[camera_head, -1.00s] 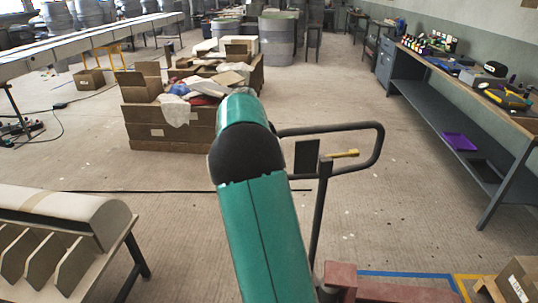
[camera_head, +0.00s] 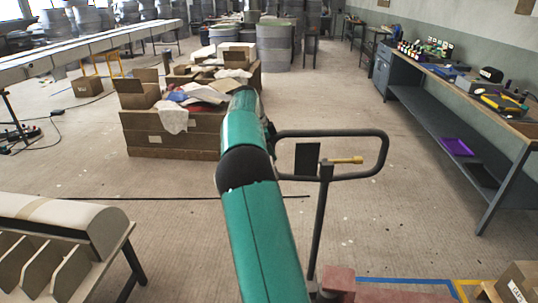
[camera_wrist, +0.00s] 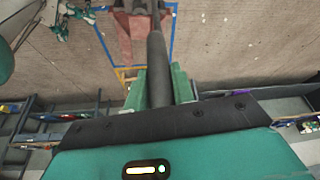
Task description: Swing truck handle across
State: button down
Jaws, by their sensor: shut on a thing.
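The truck handle is a dark loop (camera_head: 386,150) on a slim dark post (camera_head: 319,225), with a yellow lever (camera_head: 345,160) at its middle. The post leans slightly and rises from the red truck base (camera_head: 338,282). My teal arm covers the loop's left end in the head view, and my gripper is hidden there. In the wrist view my gripper (camera_wrist: 158,82) has its green fingers on either side of a dark bar (camera_wrist: 157,55) of the handle and is shut on it. The red base also shows beyond the bar in the wrist view (camera_wrist: 125,38).
Blue and yellow floor lines (camera_head: 400,280) run beside the truck. A workbench (camera_head: 460,90) stands at right, a cardboard box (camera_head: 518,285) at lower right. A mould on a stand (camera_head: 60,225) is at lower left, loaded crates (camera_head: 170,135) behind. Floor between handle and workbench is clear.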

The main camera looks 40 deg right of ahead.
jog(key=shift+s+d+r+m, duration=0.1)
jog(key=shift+s+d+m, duration=0.25)
jog(key=shift+d, duration=0.5)
jog(key=c, duration=1.1)
grip_release()
jog(key=shift+s+d, duration=0.1)
jog(key=shift+s, duration=0.1)
jog(key=shift+w, duration=0.1)
jog(key=shift+w+a, duration=0.1)
jog(key=shift+a, duration=0.1)
jog(key=v, duration=1.2)
